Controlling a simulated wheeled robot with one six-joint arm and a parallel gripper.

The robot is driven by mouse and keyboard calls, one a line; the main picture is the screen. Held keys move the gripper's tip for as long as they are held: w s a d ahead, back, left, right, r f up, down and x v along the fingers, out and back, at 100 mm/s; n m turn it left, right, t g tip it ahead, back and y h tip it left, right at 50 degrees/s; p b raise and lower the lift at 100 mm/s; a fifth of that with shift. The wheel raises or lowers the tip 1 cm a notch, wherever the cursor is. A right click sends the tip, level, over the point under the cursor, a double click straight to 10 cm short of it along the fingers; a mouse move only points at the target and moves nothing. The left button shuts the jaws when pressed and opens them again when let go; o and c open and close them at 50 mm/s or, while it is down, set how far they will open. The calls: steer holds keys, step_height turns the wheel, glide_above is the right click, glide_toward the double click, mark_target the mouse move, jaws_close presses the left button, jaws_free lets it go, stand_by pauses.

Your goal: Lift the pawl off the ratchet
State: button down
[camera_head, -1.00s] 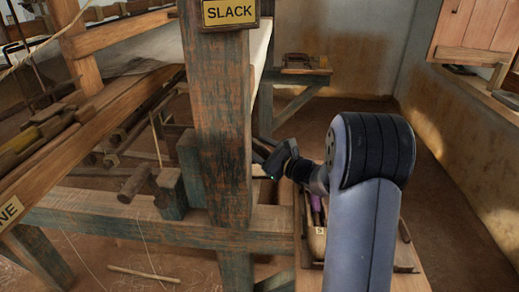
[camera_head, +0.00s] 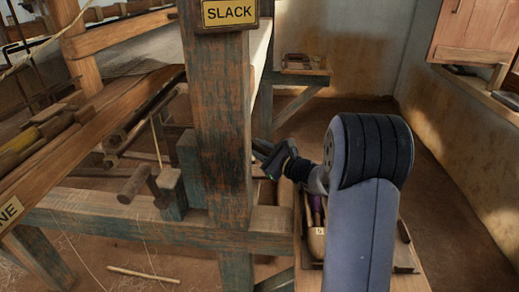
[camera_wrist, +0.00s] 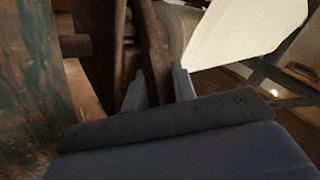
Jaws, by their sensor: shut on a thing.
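My gripper (camera_head: 260,149) reaches behind the thick blue-green post (camera_head: 222,140) in the head view, and the post hides what lies between its jaws there. In the wrist view my gripper (camera_wrist: 159,90) has one finger on each side of a dark brown bar, which looks like the pawl (camera_wrist: 153,50). The jaws are shut on this bar. A dark upright shape (camera_wrist: 102,45) stands just left of it; I cannot tell whether this is the ratchet. No ratchet teeth show clearly, so I cannot tell whether pawl and ratchet touch.
A SLACK sign (camera_head: 230,12) is fixed high on the post. Pale cloth (camera_wrist: 235,30) lies close to the right of the bar in the wrist view. A tool tray (camera_head: 405,258) sits below my arm. Open floor (camera_head: 455,220) lies to the right.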

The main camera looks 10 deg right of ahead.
steer(key=shift+d+r, duration=0.2)
steer(key=shift+r, duration=0.15)
steer(key=c, duration=1.2)
jaws_free()
steer(key=shift+o, duration=0.2)
steer(key=shift+s, duration=0.1)
steer(key=v, duration=1)
steer(key=shift+s+d+r+p, duration=0.15)
steer(key=shift+s+d+p, duration=0.1)
steer(key=shift+s+p, duration=0.1)
